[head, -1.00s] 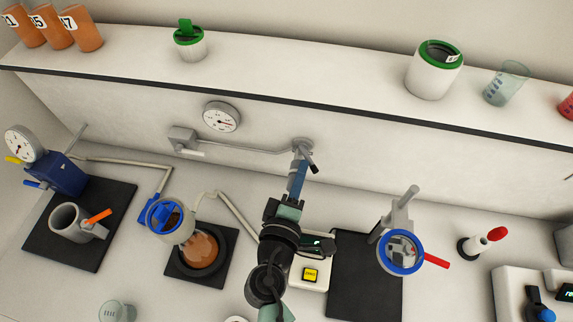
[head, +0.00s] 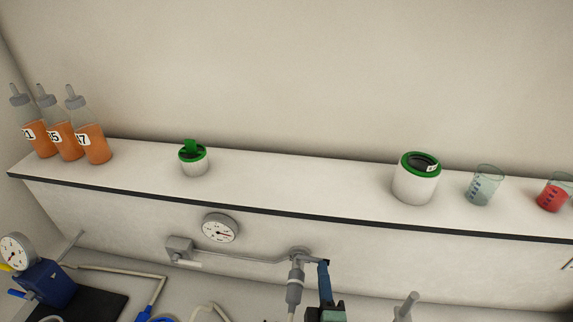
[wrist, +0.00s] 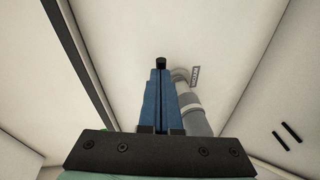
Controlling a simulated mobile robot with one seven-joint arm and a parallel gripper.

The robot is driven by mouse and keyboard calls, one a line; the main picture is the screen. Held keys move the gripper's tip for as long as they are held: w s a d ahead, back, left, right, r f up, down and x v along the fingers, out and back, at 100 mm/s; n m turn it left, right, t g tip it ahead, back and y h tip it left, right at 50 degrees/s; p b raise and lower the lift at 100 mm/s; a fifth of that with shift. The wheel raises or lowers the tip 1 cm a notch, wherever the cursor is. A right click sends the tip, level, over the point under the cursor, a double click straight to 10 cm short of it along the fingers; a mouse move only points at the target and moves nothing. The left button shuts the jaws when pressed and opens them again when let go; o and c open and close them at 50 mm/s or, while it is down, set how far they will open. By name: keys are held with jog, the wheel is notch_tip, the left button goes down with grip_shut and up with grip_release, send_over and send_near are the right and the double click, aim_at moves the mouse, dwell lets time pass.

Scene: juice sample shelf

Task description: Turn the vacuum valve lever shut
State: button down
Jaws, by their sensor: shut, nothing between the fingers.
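The vacuum valve (head: 299,254) is a grey fitting on the wall below the shelf, with a pipe joining it from the left and a grey body (head: 295,285) hanging down. Its small black lever (head: 326,262) appears to point right, partly hidden by my gripper. My gripper (head: 324,268) is shut and empty, its blue fingertips at the lever's end, just right of the valve body. In the wrist view the shut fingers (wrist: 160,78) have the lever's black end (wrist: 161,62) at their tips; I cannot tell whether they touch. The grey valve body (wrist: 191,105) lies right of them.
The shelf (head: 300,190) overhangs above, carrying bottles (head: 65,140), green-topped jars (head: 415,178) and beakers (head: 485,186). The bench below is mostly out of view.

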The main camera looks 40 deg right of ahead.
jog(key=shift+d, duration=0.4)
jog(key=shift+d+r, duration=0.1)
dwell(0.3)
notch_tip(320, 180, up, 10)
jog(key=p, duration=0.4)
jog(key=shift+p, duration=0.3)
